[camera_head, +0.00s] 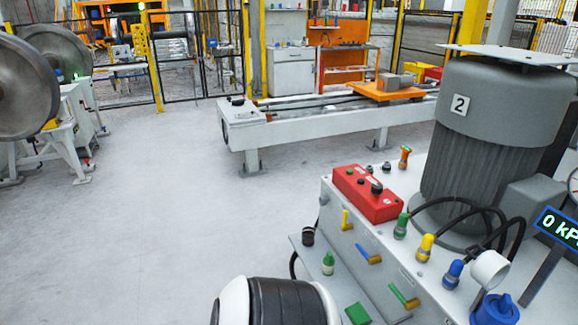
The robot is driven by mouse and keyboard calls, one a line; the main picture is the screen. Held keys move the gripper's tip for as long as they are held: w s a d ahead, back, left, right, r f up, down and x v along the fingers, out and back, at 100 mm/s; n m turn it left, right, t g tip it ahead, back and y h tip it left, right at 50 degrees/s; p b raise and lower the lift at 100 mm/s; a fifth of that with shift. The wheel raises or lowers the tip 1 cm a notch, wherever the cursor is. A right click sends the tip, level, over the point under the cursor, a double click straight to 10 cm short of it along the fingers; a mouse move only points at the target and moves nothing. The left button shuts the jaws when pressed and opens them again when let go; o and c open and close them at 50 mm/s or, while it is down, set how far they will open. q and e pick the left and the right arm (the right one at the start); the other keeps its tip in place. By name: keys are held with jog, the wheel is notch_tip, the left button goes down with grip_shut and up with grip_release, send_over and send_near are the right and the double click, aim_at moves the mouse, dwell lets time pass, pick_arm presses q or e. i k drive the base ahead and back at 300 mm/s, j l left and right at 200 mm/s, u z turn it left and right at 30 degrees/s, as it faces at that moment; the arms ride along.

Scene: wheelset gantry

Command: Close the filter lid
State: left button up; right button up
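A blue round filter-like part (495,309) with a raised knob stands at the bottom right, cut off by the lower edge of the picture. A white round cap-like part (489,268) stands tilted just above and behind it. It may be the filter lid standing open, but I cannot tell for sure. Neither of my grippers is in view. A black and white link of my arm shows at the bottom centre, and its gripper is out of the picture.
The grey bench (378,275) carries a red control box (367,193), coloured handles and fittings, a big grey motor (489,130) marked 2, black hoses and a gauge display (556,227) reading 0 kPa. Clear floor (170,220) lies to the left.

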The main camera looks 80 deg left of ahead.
aim_at(489, 270)
jog(key=j, duration=1.25)
jog(key=k+j, duration=0.1)
jog(key=j, duration=1.15)
